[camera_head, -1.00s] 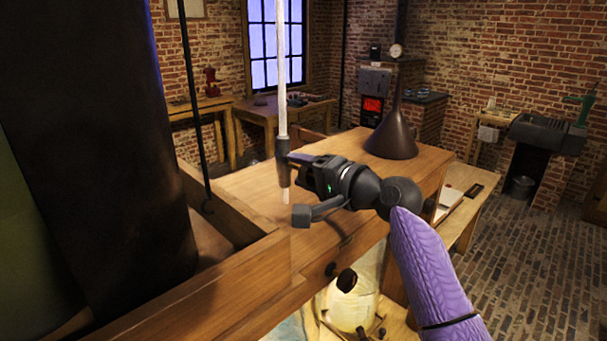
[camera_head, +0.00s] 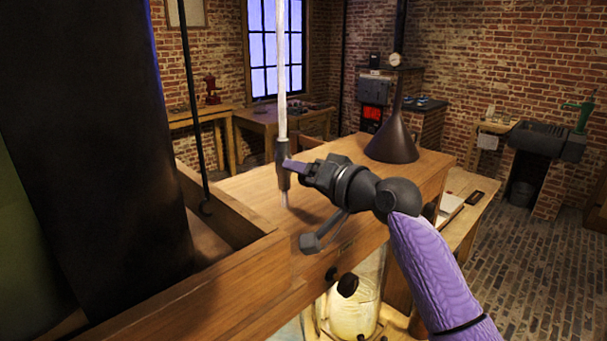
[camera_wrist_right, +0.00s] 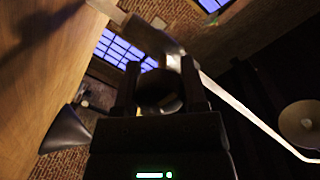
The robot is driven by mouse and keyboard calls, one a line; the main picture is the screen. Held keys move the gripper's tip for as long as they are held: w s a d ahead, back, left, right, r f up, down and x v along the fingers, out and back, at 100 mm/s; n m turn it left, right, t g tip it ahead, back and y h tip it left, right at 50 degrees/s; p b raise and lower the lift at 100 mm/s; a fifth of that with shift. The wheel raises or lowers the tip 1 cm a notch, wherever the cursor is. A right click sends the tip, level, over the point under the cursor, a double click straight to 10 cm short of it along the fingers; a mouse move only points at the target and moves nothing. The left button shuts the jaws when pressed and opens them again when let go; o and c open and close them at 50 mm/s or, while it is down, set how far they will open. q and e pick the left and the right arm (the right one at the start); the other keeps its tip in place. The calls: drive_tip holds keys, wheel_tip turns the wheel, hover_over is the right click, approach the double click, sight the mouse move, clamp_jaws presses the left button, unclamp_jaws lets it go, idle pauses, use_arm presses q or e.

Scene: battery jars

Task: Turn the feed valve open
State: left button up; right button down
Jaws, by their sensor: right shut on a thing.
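The feed valve (camera_head: 283,158) is a dark fitting on a pale upright tube (camera_head: 282,70), above the wooden bench top. My right gripper (camera_head: 294,167) reaches it from the right and is shut on the valve's handle, its fingers hiding most of it. In the right wrist view the dark, rounded handle (camera_wrist_right: 160,94) sits between the two fingers, with the valve body just beyond. I cannot read the valve's exact opening. My left gripper is not in view.
A dark funnel (camera_head: 393,140) stands on the bench top (camera_head: 245,190) right of the valve. A glass jar (camera_head: 355,305) is below the bench's front edge. A dark column (camera_head: 95,140) and a thin hooked rod (camera_head: 190,100) are at left.

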drive_tip(key=shift+f, duration=0.15)
drive_tip(key=shift+c, duration=0.7)
unclamp_jaws()
drive_tip(key=b+v, duration=0.1)
drive_tip(key=v, duration=0.9)
drive_tip(key=shift+b, duration=0.3)
